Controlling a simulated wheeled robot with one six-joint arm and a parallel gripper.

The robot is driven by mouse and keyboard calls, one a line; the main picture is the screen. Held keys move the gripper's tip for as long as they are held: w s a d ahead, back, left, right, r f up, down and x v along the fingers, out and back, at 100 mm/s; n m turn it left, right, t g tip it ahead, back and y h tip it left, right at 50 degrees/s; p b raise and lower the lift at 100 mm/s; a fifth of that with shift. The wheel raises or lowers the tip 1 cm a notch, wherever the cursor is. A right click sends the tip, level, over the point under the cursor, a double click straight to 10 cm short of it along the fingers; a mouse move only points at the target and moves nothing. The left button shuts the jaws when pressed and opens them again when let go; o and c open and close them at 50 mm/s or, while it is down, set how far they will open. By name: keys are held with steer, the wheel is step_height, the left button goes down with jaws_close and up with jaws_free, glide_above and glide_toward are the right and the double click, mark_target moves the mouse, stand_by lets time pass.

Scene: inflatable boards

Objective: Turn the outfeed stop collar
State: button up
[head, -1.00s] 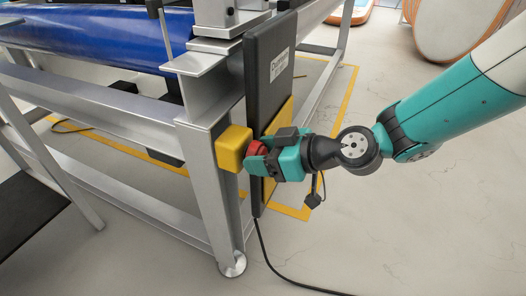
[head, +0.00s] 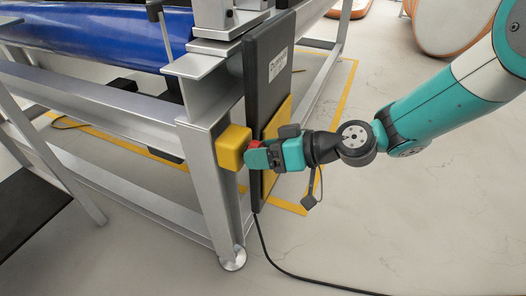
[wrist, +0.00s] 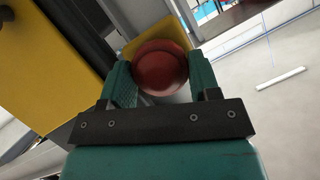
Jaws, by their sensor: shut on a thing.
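The collar is a round red knob (wrist: 159,67) on a yellow box (head: 233,147) fixed to the frame's corner leg. In the wrist view the red knob sits between the two teal fingers of my gripper (wrist: 160,85), one finger on each side. In the head view my gripper (head: 256,157) reaches in from the right and is shut on the knob, which shows only as a small patch of red (head: 254,144). The yellow box also shows behind the knob in the wrist view (wrist: 150,38).
A tall dark panel (head: 268,75) with a label and a yellow lower part stands right behind the box. The grey metal frame (head: 205,165) carries a blue roller (head: 100,37). A black cable (head: 285,268) runs over the floor. The floor at right is clear.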

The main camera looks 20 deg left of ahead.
steer(key=o, duration=0.9)
steer(key=p+v, duration=0.3)
steer(key=v, duration=1.4)
steer(key=shift+d, duration=0.2)
